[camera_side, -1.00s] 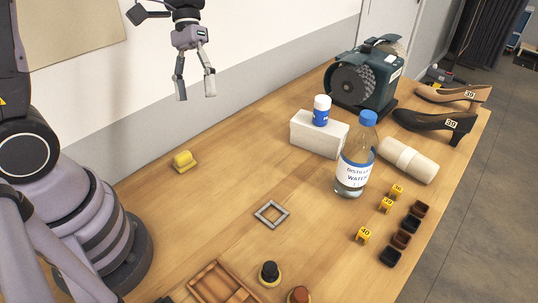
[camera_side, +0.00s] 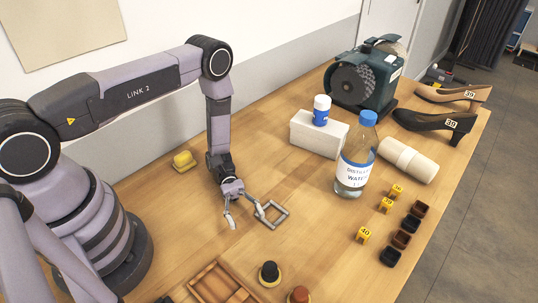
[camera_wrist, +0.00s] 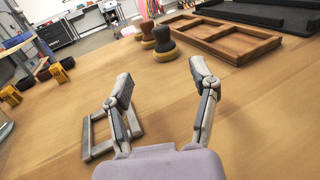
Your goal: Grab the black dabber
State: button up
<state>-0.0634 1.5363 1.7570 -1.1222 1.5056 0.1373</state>
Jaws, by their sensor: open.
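The black dabber (camera_side: 269,272) stands upright on the table near the front edge of the side view, to the right of the wooden tray. It has a black top and a tan pad. In the wrist view the black dabber (camera_wrist: 163,42) is ahead, beyond my fingertips. My gripper (camera_side: 246,221) is open and empty, low over the table, apart from the dabber. Its fingers (camera_wrist: 160,82) are spread in the wrist view. One finger overlaps the grey square frame (camera_side: 281,221) in the side view; whether they touch I cannot tell.
A reddish-brown dabber (camera_side: 299,295) stands close to the black one. The wooden tray (camera_side: 205,274) lies beside them. A water bottle (camera_side: 352,178), yellow number markers (camera_side: 363,234) and small dark pans (camera_side: 390,256) are to the right. A yellow block (camera_side: 184,161) sits at the back left.

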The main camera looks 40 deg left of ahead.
aim_at(269, 263)
jog(key=x, duration=1.3)
jog(key=shift+s+d+r, duration=0.15)
jog(key=shift+r, duration=0.2)
jog(key=c, duration=1)
jog(key=shift+c, duration=0.2)
jog(key=shift+r, duration=0.1)
